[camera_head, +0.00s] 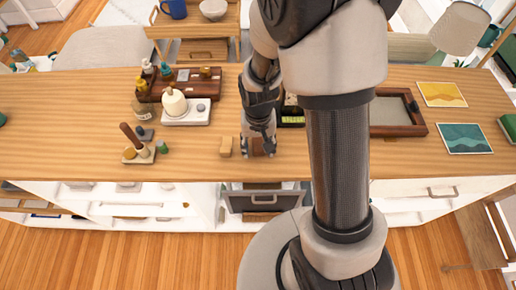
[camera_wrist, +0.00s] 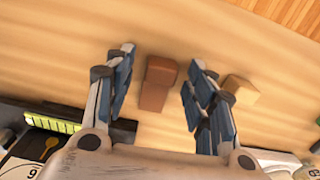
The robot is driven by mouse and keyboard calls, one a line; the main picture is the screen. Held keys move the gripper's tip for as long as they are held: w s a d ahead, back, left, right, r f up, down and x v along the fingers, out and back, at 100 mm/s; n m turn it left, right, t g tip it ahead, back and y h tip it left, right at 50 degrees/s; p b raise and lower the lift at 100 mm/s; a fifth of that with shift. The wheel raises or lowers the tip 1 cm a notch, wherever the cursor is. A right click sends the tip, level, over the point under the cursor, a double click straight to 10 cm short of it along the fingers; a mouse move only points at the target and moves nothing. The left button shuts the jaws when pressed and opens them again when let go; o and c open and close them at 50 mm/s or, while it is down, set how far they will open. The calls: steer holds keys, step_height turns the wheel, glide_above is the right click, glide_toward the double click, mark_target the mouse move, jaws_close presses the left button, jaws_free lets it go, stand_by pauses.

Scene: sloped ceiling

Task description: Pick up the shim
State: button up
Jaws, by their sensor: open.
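The brown wooden block that looks like the shim (camera_wrist: 157,86) lies on the wooden worktop (camera_wrist: 60,70), with a stepped or wedge-like shape. In the head view the shim (camera_head: 258,149) is partly hidden by my gripper. My gripper (camera_head: 258,154) points down over it near the worktop's front edge. In the wrist view my gripper (camera_wrist: 160,64) is open, with one finger on each side of the shim and a visible gap on both sides. I cannot tell the exact height of the fingertips above the worktop.
A tan block (camera_wrist: 241,90) lies close beside the right finger in the wrist view; it also shows in the head view (camera_head: 226,146). A dark tray with a green strip (camera_wrist: 52,124) is near the left finger. A dark-framed tray (camera_head: 424,130) lies right of my arm.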

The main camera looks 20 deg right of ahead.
mark_target(258, 148)
steer(key=shift+r, duration=0.1)
steer(key=shift+c, duration=0.2)
steer(key=c, duration=0.8)
step_height(258, 148, up, 20)
steer(key=p, duration=0.7)
